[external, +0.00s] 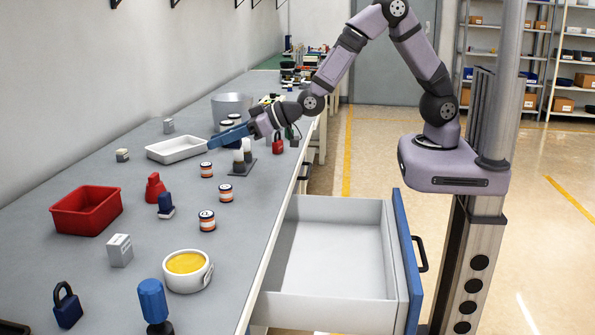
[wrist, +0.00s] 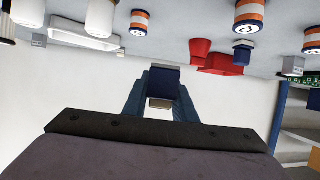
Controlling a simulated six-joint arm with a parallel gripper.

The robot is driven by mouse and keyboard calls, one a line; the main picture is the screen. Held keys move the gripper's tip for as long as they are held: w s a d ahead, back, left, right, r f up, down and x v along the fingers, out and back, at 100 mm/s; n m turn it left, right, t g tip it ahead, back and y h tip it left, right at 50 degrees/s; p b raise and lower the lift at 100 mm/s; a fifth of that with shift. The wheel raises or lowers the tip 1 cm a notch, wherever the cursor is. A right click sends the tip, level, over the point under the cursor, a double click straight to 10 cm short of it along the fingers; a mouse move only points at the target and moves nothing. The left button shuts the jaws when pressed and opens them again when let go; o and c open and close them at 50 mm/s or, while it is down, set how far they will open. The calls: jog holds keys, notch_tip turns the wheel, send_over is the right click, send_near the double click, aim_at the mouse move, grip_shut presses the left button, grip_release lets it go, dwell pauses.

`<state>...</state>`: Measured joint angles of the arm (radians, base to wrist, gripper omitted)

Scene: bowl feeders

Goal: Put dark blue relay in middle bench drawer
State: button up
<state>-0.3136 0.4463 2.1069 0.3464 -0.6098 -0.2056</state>
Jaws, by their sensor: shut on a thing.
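My gripper (external: 210,142) is over the bench, and its blue fingers point left in the external view. In the wrist view, my gripper (wrist: 161,95) is shut on a dark blue block with a pale end, the dark blue relay (wrist: 163,80). The external view does not clearly show this held block. A bench drawer (external: 345,208) with a blue front stands pulled open, right of the bench top, and its visible inside is empty. My gripper is left of and beyond the drawer in the external view.
Another dark blue block with a grey base (external: 165,204) stands on the bench near a red bin (external: 88,222). Small striped jars (external: 207,220), a white tray (external: 176,150) and a bowl with yellow contents (external: 187,280) stand around. A dark padlock (external: 67,309) is front left.

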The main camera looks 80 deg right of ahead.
aim_at(311, 235)
jog(key=s+f+m+h, duration=0.1)
jog(key=s+h, duration=0.1)
jog(key=s+a+f+m+h+b, duration=0.1)
jog(key=s+m, duration=0.1)
jog(key=s, duration=0.1)
jog(key=s+a+f+m+h, duration=0.1)
jog(key=s+f+h, duration=0.1)
jog(key=s, duration=0.1)
jog(key=shift+m+g+h, duration=0.3)
jog(key=s+d+f+m+g+h+b, duration=0.1)
jog(key=s+d+f+m+g+h, duration=0.15)
jog(key=s, duration=0.55)
jog(key=s+d+f+m+g+h+b, duration=0.1)
jog(key=s+d+m+h, duration=0.15)
jog(key=s, duration=0.55)
jog(key=shift+m, duration=0.3)
jog(key=f, duration=1.2)
jog(key=f+b, duration=0.1)
jog(key=f, duration=0.5)
jog(key=shift+w, duration=0.25)
jog(key=shift+f, duration=0.15)
